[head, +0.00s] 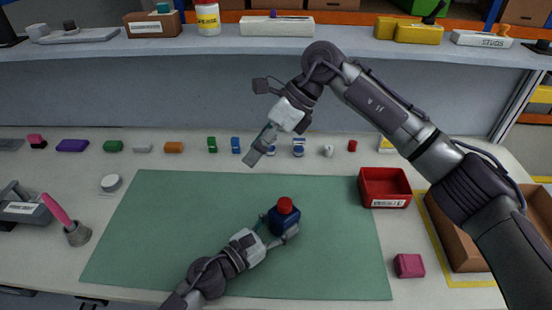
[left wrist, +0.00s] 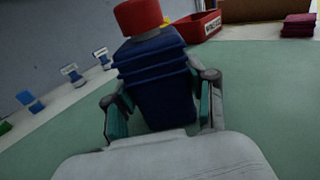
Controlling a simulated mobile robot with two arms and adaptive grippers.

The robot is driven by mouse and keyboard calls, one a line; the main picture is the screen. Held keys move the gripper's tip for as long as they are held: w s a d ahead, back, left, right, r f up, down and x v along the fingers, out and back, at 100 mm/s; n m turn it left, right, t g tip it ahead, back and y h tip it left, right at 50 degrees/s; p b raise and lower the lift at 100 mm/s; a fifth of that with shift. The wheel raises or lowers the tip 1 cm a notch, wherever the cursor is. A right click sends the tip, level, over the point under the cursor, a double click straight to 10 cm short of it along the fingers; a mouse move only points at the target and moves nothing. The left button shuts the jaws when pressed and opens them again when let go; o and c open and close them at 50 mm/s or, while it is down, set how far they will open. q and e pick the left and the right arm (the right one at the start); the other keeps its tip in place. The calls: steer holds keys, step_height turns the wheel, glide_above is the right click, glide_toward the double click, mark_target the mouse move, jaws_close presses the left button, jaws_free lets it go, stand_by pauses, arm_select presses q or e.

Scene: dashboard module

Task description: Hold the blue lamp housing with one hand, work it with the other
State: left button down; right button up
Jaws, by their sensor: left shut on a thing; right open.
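The blue lamp housing (head: 284,221) stands on the green mat (head: 150,230), right of its middle, with a red cap (head: 285,205) on top. My left gripper (head: 275,232) is shut on the housing. In the left wrist view the blue housing (left wrist: 155,75) stands between the two fingers of my left gripper (left wrist: 160,115), with the red cap (left wrist: 138,16) above it. My right gripper (head: 260,145) is open and empty. It hangs above the back edge of the mat, up and left of the housing, apart from it.
A red bin (head: 385,188) stands right of the mat, with a dark pink block (head: 409,265) in front of it. A cardboard box (head: 450,240) is at the right. Several small coloured parts line the back of the table. A cup with a pink tool (head: 77,234) stands at the left.

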mark_target(285, 203)
arm_select(q)
steer(key=shift+a, duration=0.1)
arm_select(e)
steer(key=s+d+f+h, duration=0.1)
steer(key=d+f+h, duration=0.1)
steer(key=f+h, duration=0.1)
steer(key=s+d+f+n+t+h, duration=0.1)
steer(key=d+f+h, duration=0.1)
steer(key=f, duration=0.3)
steer(key=d+f+n+t+h, duration=0.1)
steer(key=f+h, duration=0.3)
steer(key=shift+s+d+f, duration=0.2)
steer(key=shift+s+d, duration=0.2)
steer(key=c, duration=1.2)
steer(key=shift+r, duration=0.1)
